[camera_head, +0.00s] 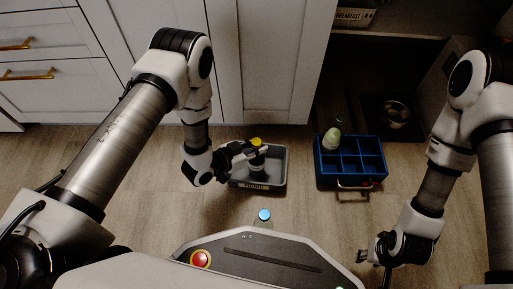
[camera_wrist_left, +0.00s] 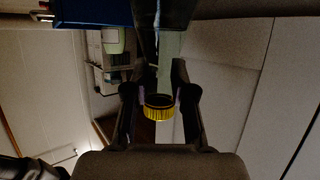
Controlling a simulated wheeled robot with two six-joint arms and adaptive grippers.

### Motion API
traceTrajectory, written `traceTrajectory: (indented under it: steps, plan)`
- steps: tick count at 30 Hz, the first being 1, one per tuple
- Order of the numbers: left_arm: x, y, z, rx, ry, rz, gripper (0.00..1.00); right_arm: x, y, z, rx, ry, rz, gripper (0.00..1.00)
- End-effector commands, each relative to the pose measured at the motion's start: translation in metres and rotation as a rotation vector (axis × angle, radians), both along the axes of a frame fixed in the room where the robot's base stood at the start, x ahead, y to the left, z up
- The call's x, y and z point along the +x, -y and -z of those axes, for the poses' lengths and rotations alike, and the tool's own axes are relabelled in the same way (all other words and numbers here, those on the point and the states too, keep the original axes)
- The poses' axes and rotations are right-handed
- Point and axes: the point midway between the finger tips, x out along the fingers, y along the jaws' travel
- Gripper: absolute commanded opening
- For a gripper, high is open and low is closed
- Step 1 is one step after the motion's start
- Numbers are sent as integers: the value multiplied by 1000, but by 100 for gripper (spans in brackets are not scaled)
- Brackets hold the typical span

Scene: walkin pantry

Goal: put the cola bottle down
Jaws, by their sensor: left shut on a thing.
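The cola bottle, dark with a yellow cap (camera_head: 256,141), is upright in the head view. My left gripper (camera_head: 249,152) is shut on it near the neck, from the left. The bottle is over or inside a grey bin (camera_head: 280,180); I cannot tell whether its base touches the bin floor. In the left wrist view the yellow cap (camera_wrist_left: 159,110) shows between the fingers of my left gripper (camera_wrist_left: 160,95). My right gripper (camera_head: 375,264) is empty and looks open, low at the right, away from the bottle.
A blue divided crate (camera_head: 352,181) with a handle stands right of the bin, with a pale green-topped item (camera_head: 331,138) in a back-left compartment. A blue-capped item (camera_head: 264,215) stands close to my base. A metal bowl (camera_head: 396,114) is at back right. White cabinets (camera_head: 265,60) stand behind.

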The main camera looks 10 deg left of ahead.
Motion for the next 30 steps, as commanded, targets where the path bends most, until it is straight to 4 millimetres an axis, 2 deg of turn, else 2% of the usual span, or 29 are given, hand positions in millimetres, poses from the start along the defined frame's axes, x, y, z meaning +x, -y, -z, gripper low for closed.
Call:
traceTrajectory:
  steps: [4,5,6,7,15,19,30]
  plan:
    - [0,0,2,-1,2,0,0,0,0,1,0,0,0,40]
    - [0,0,2,0,0,0,32,0,0,1,0,0,-1,40]
    - [0,0,2,0,0,0,46,0,0,1,0,0,0,40]
    - [0,0,2,0,0,0,50,0,0,1,0,0,-1,40]
    - [0,0,1,0,0,0,50,0,0,0,0,0,-1,40]
    - [-6,-5,-6,-1,-3,-2,50,-1,0,-7,0,-2,0,40]
    - [-68,-58,-43,-1,-4,-6,50,-4,-1,-54,3,-12,-6,40]
